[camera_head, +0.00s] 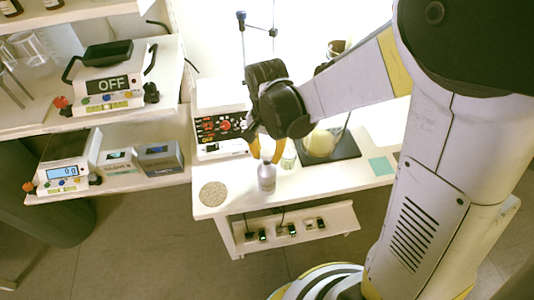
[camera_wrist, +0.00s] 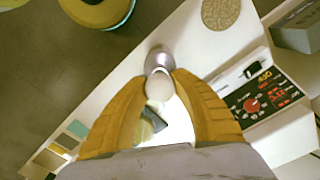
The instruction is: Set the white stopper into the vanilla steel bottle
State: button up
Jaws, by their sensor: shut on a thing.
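My gripper (camera_head: 266,150) points down over the front of the white table, its yellow fingers shut on the white stopper. In the wrist view the round white stopper (camera_wrist: 160,86) sits between the fingertips (camera_wrist: 162,80). The steel bottle (camera_head: 267,178) stands upright on the table right below the fingers; its silver shoulder (camera_wrist: 159,57) shows just beyond the stopper in the wrist view. The stopper is at or just above the bottle's mouth; I cannot tell whether it touches. The mouth is hidden and no vanilla label is readable.
A round cork mat (camera_head: 213,194) lies left of the bottle. A small glass beaker (camera_head: 288,159) and a flask with yellow contents (camera_head: 320,142) on a black pad stand to the right. An instrument with red displays (camera_head: 220,128) stands behind. A teal square (camera_head: 380,166) lies farther right.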

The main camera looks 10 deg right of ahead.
aim_at(267, 151)
jog(key=shift+f+b, duration=1.25)
jog(key=shift+f, duration=0.2)
jog(key=o, duration=1.2)
jog(key=shift+c, duration=0.2)
jog(key=shift+r, duration=0.1)
notch_tip(267, 151, up, 12)
jog(key=shift+f, duration=0.1)
jog(key=s+d+r+n+t, duration=0.3)
jog(key=s+d+n+t, duration=0.3)
jog(key=s, duration=0.3)
jog(key=shift+s+d+t, duration=0.3)
jog(key=shift+d+t, duration=0.3)
jog(key=shift+d, duration=0.3)
